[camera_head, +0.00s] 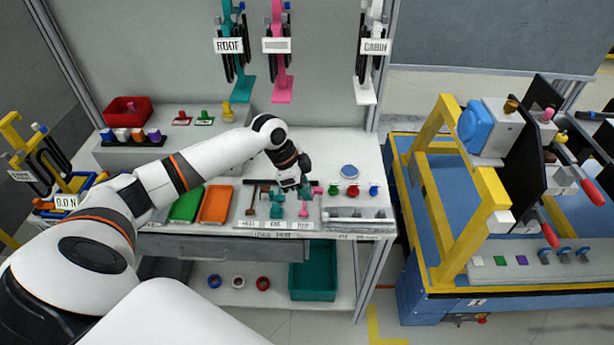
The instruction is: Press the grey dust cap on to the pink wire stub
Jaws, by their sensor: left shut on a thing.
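My left gripper (303,187) reaches over the middle of the white workbench, pointing down among small teal and pink parts. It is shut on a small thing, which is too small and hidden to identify. I cannot make out the grey dust cap. Another pink part (303,209) is on the bench close below the gripper. My right gripper is not in view.
Green (187,204) and orange (215,204) trays lie left of the gripper. Red, green and blue knobs (352,191) stand to its right. A yellow frame (483,215) rises from the blue cart (412,262), across a gap from the bench. Pink and teal tools hang above.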

